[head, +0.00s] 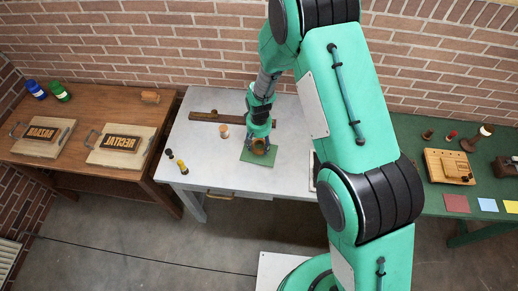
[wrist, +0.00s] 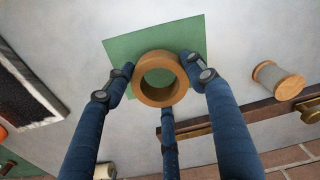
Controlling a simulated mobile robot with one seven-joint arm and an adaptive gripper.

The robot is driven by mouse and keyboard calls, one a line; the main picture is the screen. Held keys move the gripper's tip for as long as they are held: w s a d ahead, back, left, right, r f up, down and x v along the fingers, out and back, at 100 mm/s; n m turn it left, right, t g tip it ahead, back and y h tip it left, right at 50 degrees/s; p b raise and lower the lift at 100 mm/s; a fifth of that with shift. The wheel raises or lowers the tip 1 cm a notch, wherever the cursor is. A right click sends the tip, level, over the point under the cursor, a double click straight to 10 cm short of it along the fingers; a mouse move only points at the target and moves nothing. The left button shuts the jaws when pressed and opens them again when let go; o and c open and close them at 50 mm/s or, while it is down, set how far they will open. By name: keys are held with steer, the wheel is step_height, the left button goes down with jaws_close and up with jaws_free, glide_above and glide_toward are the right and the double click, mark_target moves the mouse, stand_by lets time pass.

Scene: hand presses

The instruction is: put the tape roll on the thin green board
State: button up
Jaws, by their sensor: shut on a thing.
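The tape roll (wrist: 160,78) is a brown ring with an open middle. My gripper (wrist: 158,80) is shut on it, with blue fingers against its sides and a third finger below it in the wrist view. The thin green board (wrist: 121,50) is a flat square on the grey table, behind the roll in that view. In the head view the roll (head: 260,147) and my gripper (head: 260,143) are over the back part of the green board (head: 258,160). I cannot tell whether the roll touches the board.
A thread spool (head: 223,131) and a long wooden bar (head: 205,117) lie left of and behind the board. Small yellow and black items (head: 180,163) stand at the table's left edge. The table's front left is clear.

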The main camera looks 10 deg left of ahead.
mark_target(259, 147)
steer(key=shift+f, duration=1.75)
steer(key=shift+f, duration=0.1)
steer(key=o, duration=1.1)
steer(key=shift+r, duration=6.15)
